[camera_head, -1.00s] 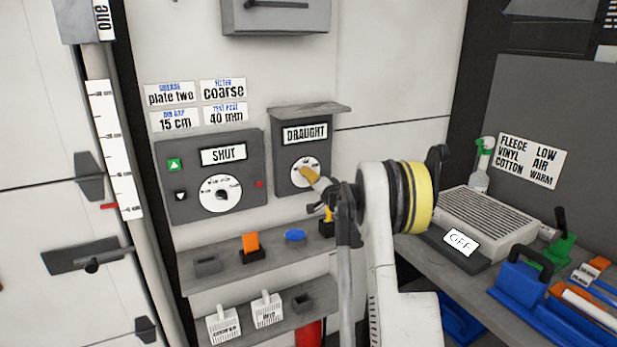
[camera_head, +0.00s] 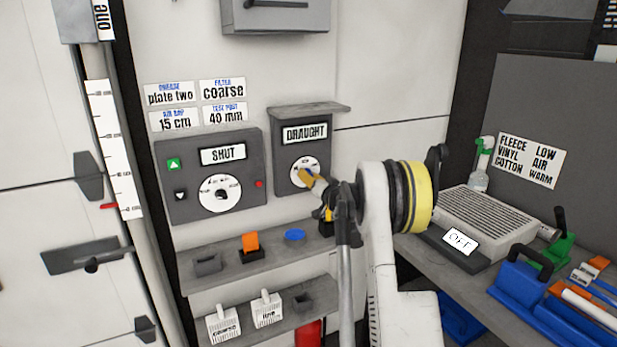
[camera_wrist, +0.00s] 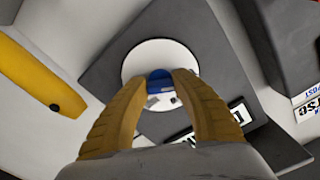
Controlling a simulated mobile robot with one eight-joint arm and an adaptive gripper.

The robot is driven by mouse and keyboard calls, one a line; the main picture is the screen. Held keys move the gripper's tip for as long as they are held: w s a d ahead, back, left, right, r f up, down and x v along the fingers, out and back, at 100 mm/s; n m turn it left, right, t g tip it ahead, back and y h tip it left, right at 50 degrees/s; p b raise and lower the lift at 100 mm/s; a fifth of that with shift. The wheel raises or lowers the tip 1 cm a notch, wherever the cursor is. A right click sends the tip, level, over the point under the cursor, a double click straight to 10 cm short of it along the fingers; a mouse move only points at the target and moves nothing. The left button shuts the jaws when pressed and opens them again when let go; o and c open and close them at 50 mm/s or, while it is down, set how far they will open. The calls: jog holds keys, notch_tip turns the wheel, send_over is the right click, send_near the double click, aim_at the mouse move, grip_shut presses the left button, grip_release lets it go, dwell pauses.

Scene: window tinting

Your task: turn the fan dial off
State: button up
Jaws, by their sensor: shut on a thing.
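The draught box (camera_head: 285,150) is dark grey, with a DRAUGHT label and a round white dial (camera_head: 297,166) on its front. In the wrist view the white dial (camera_wrist: 135,62) has a small blue knob (camera_wrist: 160,80) at its middle. My gripper (camera_head: 307,177) reaches the dial from the lower right. In the wrist view my gripper (camera_wrist: 162,78) has its two yellow fingertips shut on the blue knob, one on each side. The fingers hide part of the dial's markings, so I cannot read its setting.
The SHUT panel (camera_head: 210,178) with its own dial is left of the draught box. A shelf (camera_head: 270,253) below holds small orange and blue items. A workbench (camera_head: 470,285) with a vent unit, blue tools and a spray bottle stands on the right.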

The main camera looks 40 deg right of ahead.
jog(key=o, duration=1.2)
jog(key=shift+s, duration=0.1)
jog(key=v, duration=1.1)
jog(key=shift+s, duration=0.4)
